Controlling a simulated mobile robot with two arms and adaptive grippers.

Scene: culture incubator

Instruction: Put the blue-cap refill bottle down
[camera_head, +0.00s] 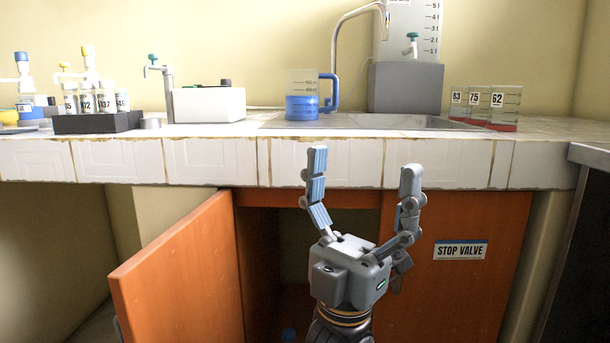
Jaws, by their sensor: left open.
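A small round blue top (289,335) shows low inside the open cabinet at the bottom edge of the view. It looks like the cap of the blue-cap refill bottle, but the body is hidden or out of frame. My left gripper (361,172) is open and empty, fingers pointing up. It is in front of the counter's tiled edge and the cabinet opening, above and to the right of the blue top and apart from it. My right gripper is not in view.
An orange cabinet door (185,280) stands open at left; the door marked STOP VALVE (460,250) looks closed.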

